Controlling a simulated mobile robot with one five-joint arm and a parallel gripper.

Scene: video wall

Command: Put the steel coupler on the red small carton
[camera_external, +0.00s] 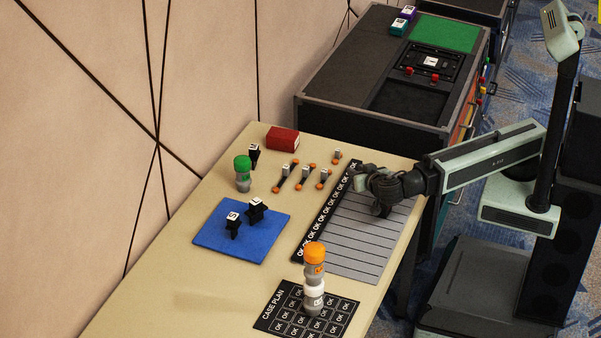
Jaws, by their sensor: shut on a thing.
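The red small carton (283,138) lies at the far end of the beige table, near the wall, with nothing on its top. My gripper (378,200) is over the right side of the table, above the grey lined mat, to the right of and nearer than the carton. It is shut on a small dark thing, mostly hidden by the jaws. I cannot tell from this view whether that is the steel coupler, and I cannot make out the coupler elsewhere.
Several orange-ended pieces with white tags (303,177) lie between carton and gripper. A green-capped bottle (243,174) and a black tagged piece (254,155) stand left. A blue mat (211,239) holds two black pieces. An orange-capped bottle (314,265) stands in front.

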